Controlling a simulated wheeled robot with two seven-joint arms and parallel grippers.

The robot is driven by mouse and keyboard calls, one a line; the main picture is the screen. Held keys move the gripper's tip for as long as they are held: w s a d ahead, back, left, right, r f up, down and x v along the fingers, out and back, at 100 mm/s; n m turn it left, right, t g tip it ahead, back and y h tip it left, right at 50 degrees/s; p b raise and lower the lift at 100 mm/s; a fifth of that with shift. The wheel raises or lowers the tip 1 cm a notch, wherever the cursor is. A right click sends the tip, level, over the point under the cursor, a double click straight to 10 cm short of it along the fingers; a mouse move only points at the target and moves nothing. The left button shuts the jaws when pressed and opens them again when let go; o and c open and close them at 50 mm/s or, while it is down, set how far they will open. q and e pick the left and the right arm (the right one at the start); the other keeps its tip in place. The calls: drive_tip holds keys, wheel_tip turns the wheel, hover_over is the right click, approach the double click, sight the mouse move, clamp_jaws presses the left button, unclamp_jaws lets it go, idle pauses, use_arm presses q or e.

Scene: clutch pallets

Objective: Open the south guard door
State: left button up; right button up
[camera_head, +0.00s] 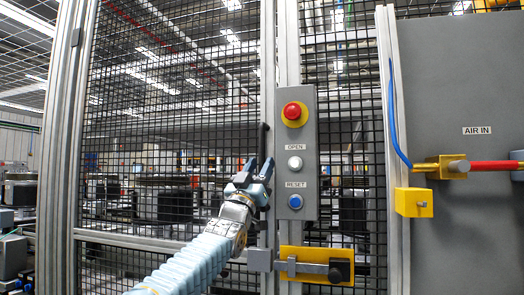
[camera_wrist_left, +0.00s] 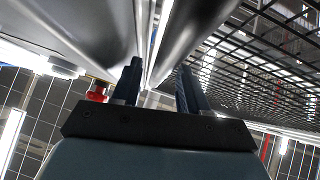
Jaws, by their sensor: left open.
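The guard door is a black wire-mesh panel (camera_head: 165,130) in a grey metal frame, and it looks closed in the head view. A dark vertical handle (camera_head: 263,142) stands on its right frame post. My left gripper (camera_head: 258,168) is open at the handle's lower part, left of the button box. In the left wrist view its two dark fingers (camera_wrist_left: 158,86) are apart, and a dark rounded bar (camera_wrist_left: 192,38), apparently the handle, runs up from between them. I cannot tell whether they touch it. A yellow latch (camera_head: 312,263) with a grey bolt and black knob sits low right of the door edge.
A grey button box (camera_head: 296,155) with a red stop button (camera_head: 292,112), a white OPEN button (camera_head: 295,163) and a blue RESET button (camera_head: 295,201) stands close right of my gripper. A grey AIR IN panel (camera_head: 462,220) with a yellow valve (camera_head: 414,202) is farther right.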

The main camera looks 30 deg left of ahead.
use_arm(q)
drive_tip(key=shift+p+x, duration=0.3)
drive_tip(key=shift+x, duration=0.7)
drive_tip(key=shift+c, duration=0.2)
clamp_jaws()
